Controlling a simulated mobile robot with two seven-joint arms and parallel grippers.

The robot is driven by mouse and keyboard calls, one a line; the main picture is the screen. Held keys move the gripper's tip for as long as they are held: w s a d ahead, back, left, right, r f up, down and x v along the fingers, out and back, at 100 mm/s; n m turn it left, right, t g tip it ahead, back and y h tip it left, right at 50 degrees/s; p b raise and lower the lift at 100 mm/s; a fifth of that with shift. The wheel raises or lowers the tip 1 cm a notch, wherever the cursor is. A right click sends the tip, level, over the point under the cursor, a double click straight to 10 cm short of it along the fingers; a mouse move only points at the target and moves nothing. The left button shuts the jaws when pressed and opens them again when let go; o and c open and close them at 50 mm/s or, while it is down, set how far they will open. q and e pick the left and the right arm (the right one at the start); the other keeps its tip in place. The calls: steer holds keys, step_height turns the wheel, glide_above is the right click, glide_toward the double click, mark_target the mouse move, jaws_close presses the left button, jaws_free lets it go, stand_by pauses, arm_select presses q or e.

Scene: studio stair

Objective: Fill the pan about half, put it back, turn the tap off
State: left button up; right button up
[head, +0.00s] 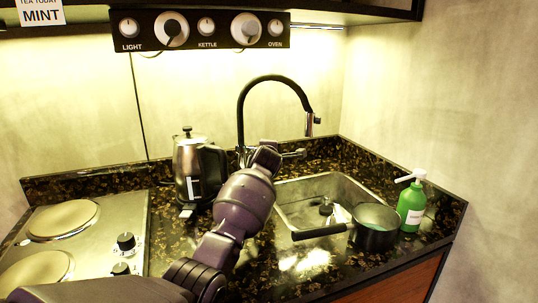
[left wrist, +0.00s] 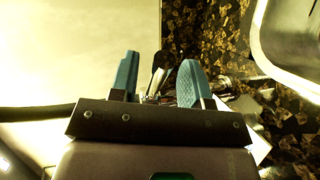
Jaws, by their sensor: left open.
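The black arched tap (head: 272,80) stands behind the sink (head: 283,217); its lever (head: 294,154) sticks out to the right at its base. I see no water stream under the spout. The dark pan (head: 377,238) sits at the sink's right side, its black handle pointing left across the basin. I cannot tell its water level. My left gripper (head: 266,153) is at the tap's base, its fingers mostly hidden there by my arm. In the left wrist view its blue fingers (left wrist: 160,82) are open and apart, with a dark and metallic part of the tap (left wrist: 157,82) showing between them.
A kettle (head: 187,165) stands left of the tap, close to my arm. A green soap bottle (head: 411,206) stands right of the pan. The hob (head: 90,225) is at the left. A knob panel (head: 205,29) hangs above. A small dark object (head: 326,207) is in the sink.

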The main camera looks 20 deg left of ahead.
arm_select(q)
steer(key=shift+w+a, duration=0.15)
steer(key=shift+w, duration=0.15)
arm_select(e)
steer(key=shift+f, duration=0.15)
arm_select(q)
jaws_close()
steer(key=s+m+h+p, duration=0.1)
steer(key=h+p, duration=0.1)
steer(key=s+m+t+h+p, duration=0.1)
steer(key=m+p, duration=0.1)
steer(key=p, duration=0.1)
steer(key=shift+s+h, duration=0.25)
steer(key=shift+h, duration=0.15)
arm_select(e)
steer(key=r, duration=0.2)
steer(key=s+r, duration=0.1)
steer(key=shift+d+r, duration=0.3)
steer(key=shift+w, duration=0.1)
arm_select(q)
jaws_free()
arm_select(e)
steer(key=shift+w+d+r, duration=0.1)
